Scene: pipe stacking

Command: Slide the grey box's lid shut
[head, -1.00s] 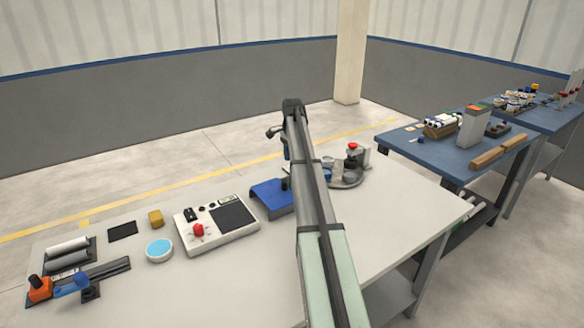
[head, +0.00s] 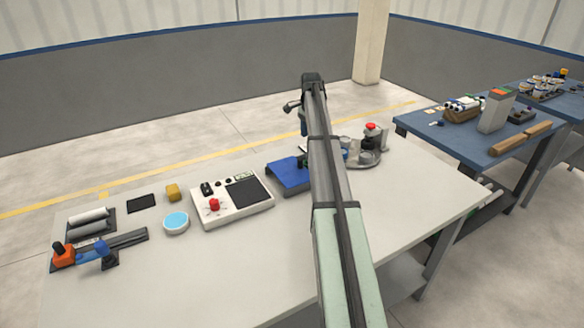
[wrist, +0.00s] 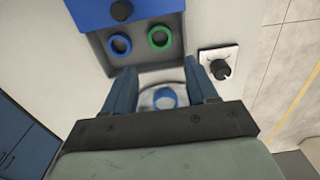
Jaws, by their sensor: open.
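The grey box (wrist: 150,59) lies at the top of the wrist view, partly open. Its blue lid (wrist: 92,14) covers the far part and carries a dark round knob (wrist: 121,10). A blue ring (wrist: 120,44) and a green ring (wrist: 160,38) show in the uncovered part. In the head view the blue lid (head: 284,174) is beside my arm, which hides part of the box. My gripper (wrist: 160,78) is open, its fingers apart on the near side of the box, away from the knob. Another blue ring (wrist: 165,98) shows between the fingers, lower down; I cannot tell any contact.
A white plate with a black knob (wrist: 221,68) is right of the box in the wrist view. In the head view a white control panel (head: 232,203) stands left of the lid, and a round stand with a red button (head: 373,127) stands right.

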